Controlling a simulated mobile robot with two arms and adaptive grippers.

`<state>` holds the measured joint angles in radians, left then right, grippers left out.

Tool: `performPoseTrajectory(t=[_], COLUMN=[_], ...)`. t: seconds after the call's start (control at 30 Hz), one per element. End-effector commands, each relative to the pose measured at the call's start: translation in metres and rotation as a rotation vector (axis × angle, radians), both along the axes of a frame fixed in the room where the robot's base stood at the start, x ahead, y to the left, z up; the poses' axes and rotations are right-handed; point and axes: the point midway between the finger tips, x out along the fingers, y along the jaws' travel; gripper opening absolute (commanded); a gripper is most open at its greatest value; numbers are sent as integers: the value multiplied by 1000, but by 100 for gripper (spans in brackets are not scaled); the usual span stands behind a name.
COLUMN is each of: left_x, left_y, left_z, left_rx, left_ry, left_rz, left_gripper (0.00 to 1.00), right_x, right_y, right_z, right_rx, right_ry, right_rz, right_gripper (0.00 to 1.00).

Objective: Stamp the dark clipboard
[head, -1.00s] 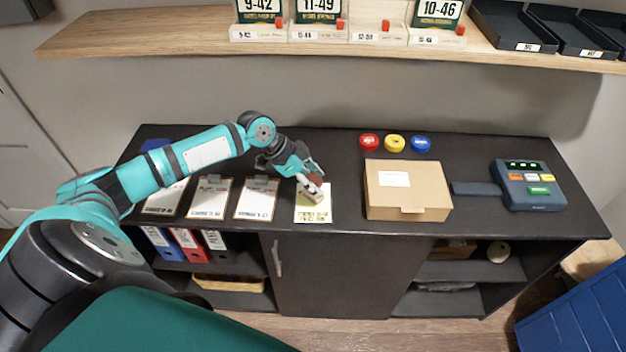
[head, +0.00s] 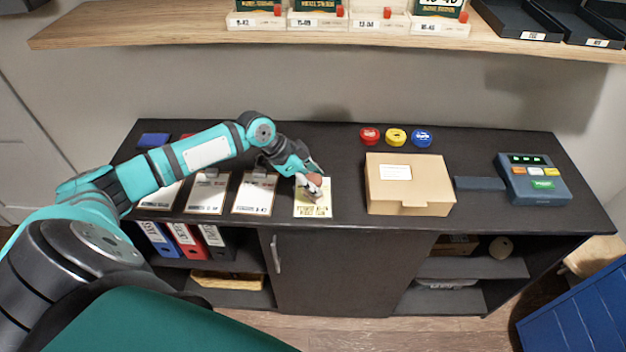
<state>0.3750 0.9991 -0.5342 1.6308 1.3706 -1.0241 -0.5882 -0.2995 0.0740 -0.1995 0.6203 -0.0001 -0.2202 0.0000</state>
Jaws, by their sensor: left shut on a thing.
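Several clipboards with white sheets lie in a row on the dark cabinet top: one partly behind my arm (head: 160,196), one in the middle (head: 206,196) and one on the right (head: 253,196). I cannot tell which is the dark one. A pale yellow printed sheet (head: 313,209) lies to their right. My left gripper (head: 311,184) is shut on a stamp with a brownish rounded handle (head: 315,180), over the upper part of the yellow sheet. Whether the stamp touches the sheet is hidden. My right gripper is not in view.
Red (head: 369,136), yellow (head: 396,137) and blue (head: 422,138) round pads lie at the back. A cardboard box (head: 408,186) and a keypad device (head: 533,180) stand to the right. A wooden shelf (head: 180,30) runs above. The cabinet's front edge is close to the sheets.

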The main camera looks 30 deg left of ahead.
Motion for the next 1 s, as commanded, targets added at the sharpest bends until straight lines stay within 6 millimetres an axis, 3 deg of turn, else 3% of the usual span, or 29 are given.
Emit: performPoseTrajectory(t=[1.0], left_x=[0], left_y=[0], left_z=[-12], left_rx=[0], left_ry=[0], left_rz=[0], left_gripper=[22], right_x=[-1], right_y=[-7], right_z=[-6], right_rx=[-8], right_ry=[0], right_rz=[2], right_gripper=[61])
